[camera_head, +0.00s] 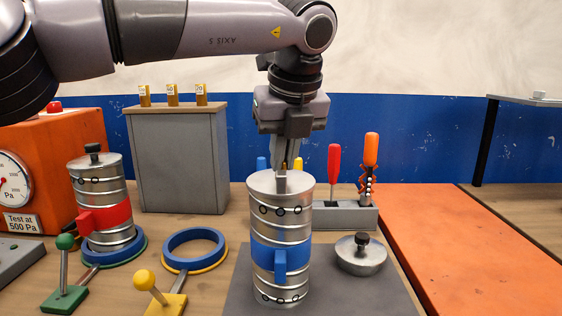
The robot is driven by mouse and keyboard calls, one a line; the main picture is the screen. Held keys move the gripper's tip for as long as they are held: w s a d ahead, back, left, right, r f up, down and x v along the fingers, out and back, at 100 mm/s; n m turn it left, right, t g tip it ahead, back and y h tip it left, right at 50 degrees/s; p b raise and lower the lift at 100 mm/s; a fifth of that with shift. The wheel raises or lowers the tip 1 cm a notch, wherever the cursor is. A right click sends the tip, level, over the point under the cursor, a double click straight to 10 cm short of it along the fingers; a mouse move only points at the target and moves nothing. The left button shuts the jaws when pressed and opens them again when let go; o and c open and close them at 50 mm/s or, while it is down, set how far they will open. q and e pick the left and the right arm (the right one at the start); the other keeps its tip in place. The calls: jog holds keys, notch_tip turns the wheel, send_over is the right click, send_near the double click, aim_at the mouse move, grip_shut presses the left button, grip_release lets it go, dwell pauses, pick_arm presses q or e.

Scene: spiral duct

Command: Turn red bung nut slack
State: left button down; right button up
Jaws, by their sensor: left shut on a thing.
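A silver spiral duct with a red band (112,216) stands upright at the left. On its top sits a black nut (93,151), taken to be the red bung nut; no gripper is near it. My left gripper (281,180) points down at the top of a silver duct with a blue band (290,235). It is shut on that duct's top; the fingers hide exactly what they hold. The blue-banded duct stands upright on a dark mat (237,290). A loose silver bung with a black nut (361,255) lies on the mat to its right. My right gripper is out of view.
An orange gauge box (70,140) stands behind the red-banded duct. A blue ring clamp (194,248) and green (65,242) and yellow (145,280) ball levers stand in front. A tool rack (345,217) stands behind the mat. The orange surface (470,250) at right is clear.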

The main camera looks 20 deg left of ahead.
pick_arm(q)
jog(key=n, duration=0.2)
jog(key=shift+w+d+r+n+g+y, duration=0.1)
jog(key=shift+w+d+n+g+y, duration=0.05)
jog(key=shift+n+g+y, duration=0.25)
jog(key=shift+w+n+g+y+p, duration=0.1)
jog(key=shift+n+g+y+p, duration=0.35)
jog(key=shift+n, duration=1.05)
jog(key=c, duration=1.2)
grip_release()
jog(key=shift+p+v, duration=1.05)
jog(key=shift+v, duration=2.55)
